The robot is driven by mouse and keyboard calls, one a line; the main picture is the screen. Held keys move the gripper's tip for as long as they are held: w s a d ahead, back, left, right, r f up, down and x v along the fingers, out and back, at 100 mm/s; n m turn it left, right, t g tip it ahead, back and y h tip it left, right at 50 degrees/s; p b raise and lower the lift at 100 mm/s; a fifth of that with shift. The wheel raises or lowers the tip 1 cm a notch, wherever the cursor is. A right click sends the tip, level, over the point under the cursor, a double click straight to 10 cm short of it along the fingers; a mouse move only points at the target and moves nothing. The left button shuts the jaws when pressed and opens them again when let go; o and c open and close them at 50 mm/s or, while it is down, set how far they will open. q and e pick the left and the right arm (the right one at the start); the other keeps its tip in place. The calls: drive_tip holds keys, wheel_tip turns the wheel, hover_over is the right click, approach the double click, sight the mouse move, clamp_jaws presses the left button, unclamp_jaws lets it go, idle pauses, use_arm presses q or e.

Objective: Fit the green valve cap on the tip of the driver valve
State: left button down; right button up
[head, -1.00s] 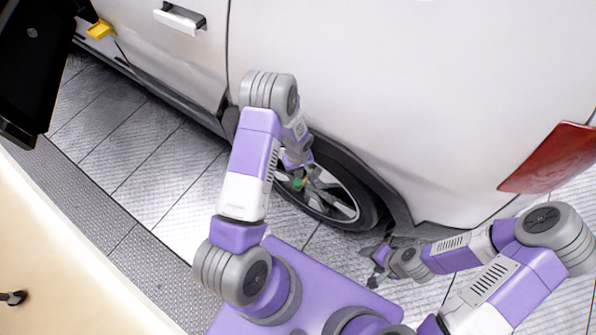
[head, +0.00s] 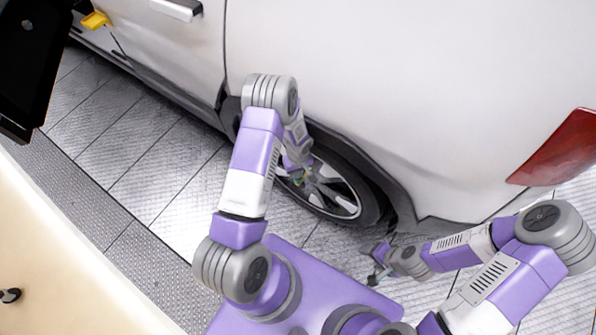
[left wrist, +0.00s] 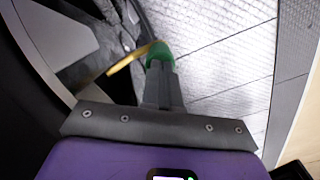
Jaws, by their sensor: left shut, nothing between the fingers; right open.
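The green valve cap (left wrist: 159,53) shows in the left wrist view just beyond the fingertips of my left gripper (left wrist: 161,66). The gold valve stem (left wrist: 128,59) runs up to the cap from the left, and the cap appears at its end; I cannot tell how far it is seated. My left gripper is shut with nothing between its fingers, and its tips hide the cap's lower part. In the head view this gripper (head: 304,176) is at the wheel, and the cap is tiny and partly hidden. My right gripper (head: 374,276) is open and empty, low beside the tyre.
The wheel (head: 345,195) sits under the white car body (head: 400,90), close around my left gripper. A red tail light (head: 560,150) is at the right. A yellow object (head: 95,20) is at the upper left. The tiled floor (head: 140,170) left of the wheel is clear.

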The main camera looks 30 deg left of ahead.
use_arm(q)
drive_tip(key=shift+f+b, duration=0.25)
drive_tip(key=shift+b, duration=0.05)
drive_tip(key=shift+r+p, duration=1)
drive_tip(key=shift+r, duration=0.6)
drive_tip(key=shift+r+p, duration=1)
drive_tip(key=shift+r, duration=2.6)
drive_tip(key=s+d+f+m+h, duration=0.2)
drive_tip(key=s+d+m+h, duration=0.2)
drive_tip(key=s+d, duration=1.1)
drive_tip(key=d+m, duration=0.1)
drive_tip(key=m, duration=0.2)
drive_tip(key=shift+s+f+t, duration=0.3)
drive_tip(key=shift+s+f, duration=0.05)
drive_tip(key=shift+s, duration=0.05)
